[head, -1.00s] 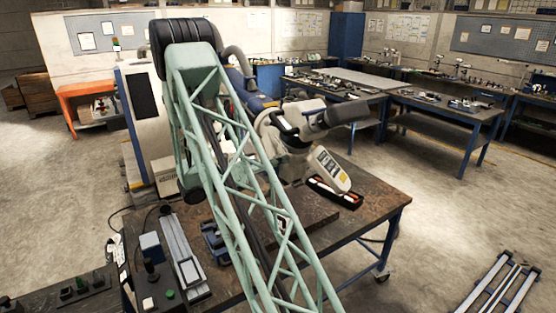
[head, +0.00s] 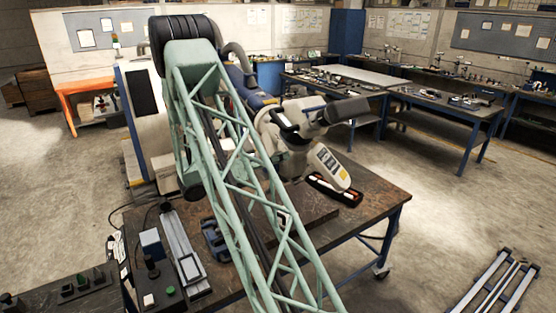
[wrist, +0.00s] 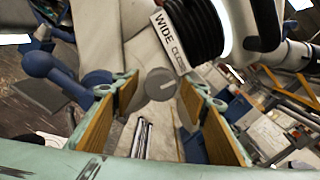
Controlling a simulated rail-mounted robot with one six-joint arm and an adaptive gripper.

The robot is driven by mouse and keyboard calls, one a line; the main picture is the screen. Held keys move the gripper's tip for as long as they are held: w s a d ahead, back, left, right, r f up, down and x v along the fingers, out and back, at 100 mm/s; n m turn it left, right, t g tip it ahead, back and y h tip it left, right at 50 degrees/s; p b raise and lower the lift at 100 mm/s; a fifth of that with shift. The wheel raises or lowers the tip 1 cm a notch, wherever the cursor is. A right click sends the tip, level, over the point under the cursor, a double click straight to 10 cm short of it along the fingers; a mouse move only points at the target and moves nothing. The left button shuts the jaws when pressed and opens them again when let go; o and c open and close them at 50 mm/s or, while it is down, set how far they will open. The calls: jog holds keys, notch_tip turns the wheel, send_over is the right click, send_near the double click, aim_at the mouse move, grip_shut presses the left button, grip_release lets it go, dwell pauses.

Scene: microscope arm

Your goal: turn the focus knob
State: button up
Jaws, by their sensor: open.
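The focus knob (wrist: 160,84) is a small round grey cap with a pale line across its face, on the cream microscope body. My gripper (wrist: 158,81) is open in the wrist view, with one orange-padded finger left of the knob and one right of it. Gaps show on both sides, and I cannot tell how far ahead of the fingertips the knob lies. The microscope head (head: 300,125) shows in the head view, behind my green lattice arm. The knob and my gripper cannot be made out there.
Above the knob is a black ribbed ring (wrist: 198,30) beside a lettered white band. The dark workbench (head: 372,196) carries a small tray (head: 335,190) and a blue clamp-like object (head: 214,240). A control box (head: 160,285) stands front left.

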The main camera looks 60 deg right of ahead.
jog(key=shift+a, duration=0.1)
jog(key=v, duration=1.1)
jog(key=shift+a, duration=0.35)
jog(key=shift+w, duration=0.15)
dwell(0.5)
